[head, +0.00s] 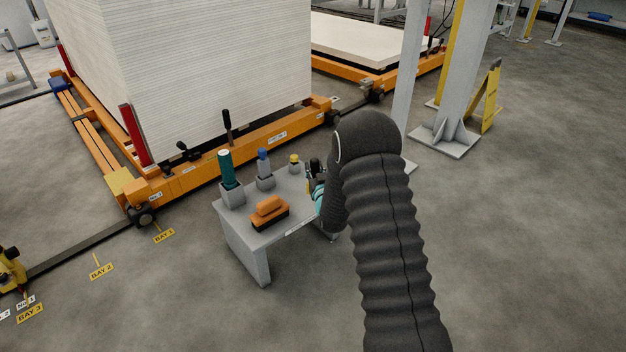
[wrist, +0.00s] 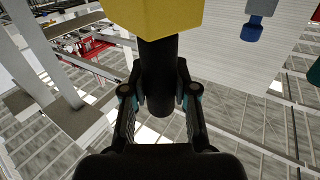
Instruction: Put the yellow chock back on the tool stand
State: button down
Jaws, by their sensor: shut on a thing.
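The yellow chock (wrist: 155,16) fills the top middle of the wrist view, cut off by the frame edge. Its black handle (wrist: 158,65) runs down between my fingers. My gripper (wrist: 160,95) is shut on that handle. The tool stand (head: 250,246) is a small grey table in the middle of the head view. In the head view my gripper (head: 319,190) is at the stand's right end, mostly hidden by my sleeved arm. Only a sliver of yellow shows there, so I cannot tell whether the chock touches the stand.
The stand holds a green tool (head: 226,168), a blue-topped tool (head: 263,161), a small yellow-topped piece (head: 294,159) and an orange block on a black base (head: 269,208). Behind are an orange frame (head: 185,181) and a white sheet stack (head: 200,70). Floor in front is clear.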

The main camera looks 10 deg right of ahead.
jog(key=shift+w+a+f, duration=0.1)
jog(key=shift+w+f, duration=0.25)
jog(key=shift+w, duration=0.2)
jog(key=shift+w+a+f, duration=0.1)
jog(key=shift+w+f, duration=0.2)
jog(key=shift+w, duration=0.2)
jog(key=shift+f, duration=1.95)
jog(key=shift+f+b, duration=0.15)
jog(key=shift+b, duration=0.3)
jog(key=c, duration=0.9)
grip_release()
